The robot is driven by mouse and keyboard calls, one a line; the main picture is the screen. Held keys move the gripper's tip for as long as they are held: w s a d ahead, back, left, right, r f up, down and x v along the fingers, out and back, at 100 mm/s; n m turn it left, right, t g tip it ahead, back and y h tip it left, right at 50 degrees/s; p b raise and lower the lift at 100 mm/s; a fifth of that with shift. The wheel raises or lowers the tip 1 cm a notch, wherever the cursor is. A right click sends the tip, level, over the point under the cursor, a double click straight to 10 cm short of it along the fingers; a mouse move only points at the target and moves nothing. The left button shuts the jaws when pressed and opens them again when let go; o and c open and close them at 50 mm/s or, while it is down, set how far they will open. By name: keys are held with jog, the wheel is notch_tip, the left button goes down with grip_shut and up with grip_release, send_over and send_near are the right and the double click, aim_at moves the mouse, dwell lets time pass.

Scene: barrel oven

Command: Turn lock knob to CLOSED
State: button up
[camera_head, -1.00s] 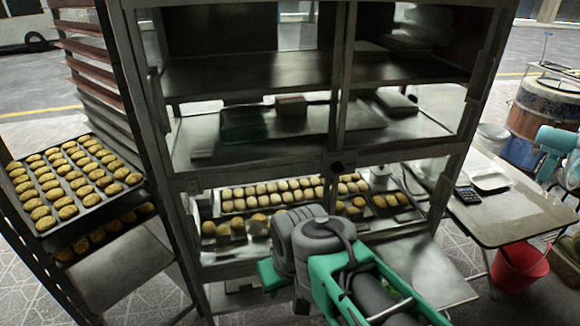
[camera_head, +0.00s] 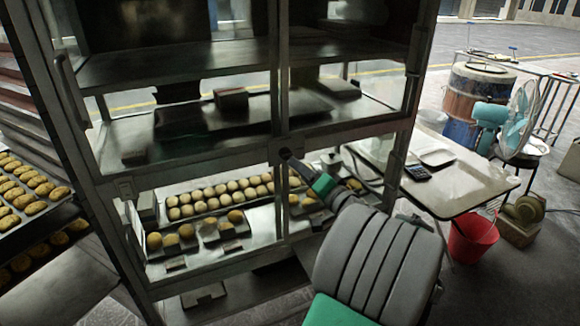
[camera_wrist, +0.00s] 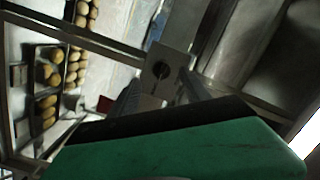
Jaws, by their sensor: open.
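The lock knob (camera_head: 285,153) is a small dark round piece where the middle upright and crossbar of the metal cabinet (camera_head: 345,147) meet. In the wrist view my gripper (camera_wrist: 162,88) is open, with one blurred grey finger on each side below the plate. I cannot tell whether the fingers touch the knob. The knob's marking is too small to read.
Rolls on trays (camera_head: 218,198) sit behind glass in the lower bay. A rack with trays of baked pieces (camera_head: 28,190) stands at left. A table (camera_head: 455,185), a red bucket (camera_head: 472,237) and a teal fan (camera_head: 515,120) are at right. Open floor lies right of the cabinet.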

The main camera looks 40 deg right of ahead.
aim_at(286, 155)
jog(key=w+d+p, duration=0.1)
jog(key=w, duration=0.6)
jog(key=shift+d+r, duration=0.2)
jog(key=shift+d, duration=0.15)
jog(key=shift+w, duration=0.1)
jog(key=shift+c, duration=0.4)
grip_shut()
